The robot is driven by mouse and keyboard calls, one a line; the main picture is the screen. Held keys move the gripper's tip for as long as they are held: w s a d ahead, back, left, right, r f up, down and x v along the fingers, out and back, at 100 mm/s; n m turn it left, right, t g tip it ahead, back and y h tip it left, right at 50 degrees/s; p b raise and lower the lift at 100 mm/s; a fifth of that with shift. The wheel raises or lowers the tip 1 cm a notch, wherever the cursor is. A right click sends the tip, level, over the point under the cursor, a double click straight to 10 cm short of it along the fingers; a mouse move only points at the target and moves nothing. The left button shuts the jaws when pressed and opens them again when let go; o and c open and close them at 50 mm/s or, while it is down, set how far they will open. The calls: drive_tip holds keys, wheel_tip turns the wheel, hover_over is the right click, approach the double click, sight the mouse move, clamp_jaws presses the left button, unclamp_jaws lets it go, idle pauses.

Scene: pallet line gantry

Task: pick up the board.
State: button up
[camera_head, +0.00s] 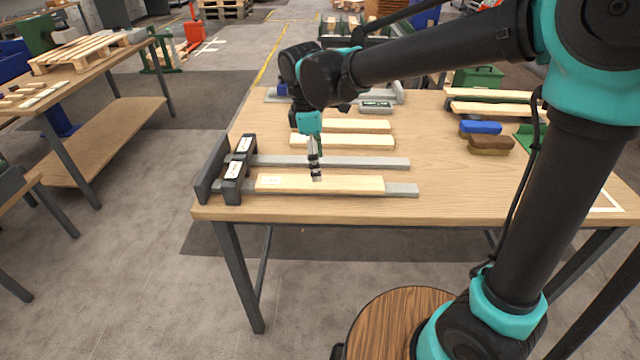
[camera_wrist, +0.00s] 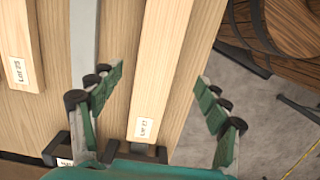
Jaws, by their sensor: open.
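A pale wooden board (camera_head: 350,184) with a white label at its left end lies near the front edge of the workbench, along a grey bar. My gripper (camera_head: 315,176) points down over this board, left of its middle. In the wrist view the same board (camera_wrist: 165,65) runs between the spread fingers of my open gripper (camera_wrist: 160,82), with its label near the bottom. Whether the fingers touch it is not clear. Two similar boards (camera_head: 342,141) (camera_head: 358,126) lie farther back; one labelled board (camera_wrist: 18,40) shows at left in the wrist view.
Grey bars (camera_head: 350,161) lie on the workbench (camera_head: 450,185), with dark end blocks (camera_head: 237,175) at the left. Blue (camera_head: 480,127) and brown (camera_head: 491,145) brush-like items sit at the right. Stacked boards (camera_head: 495,108) lie at the back right. The bench's right middle is mostly clear.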

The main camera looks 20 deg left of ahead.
sight(320, 184)
drive_tip(key=shift+w+d+f, duration=0.1)
drive_tip(key=shift+w+f, duration=0.05)
drive_tip(key=shift+f, duration=1.15)
drive_tip(key=shift+w+d+f, duration=0.1)
drive_tip(key=shift+f, duration=1.2)
drive_tip(key=c, duration=1.3)
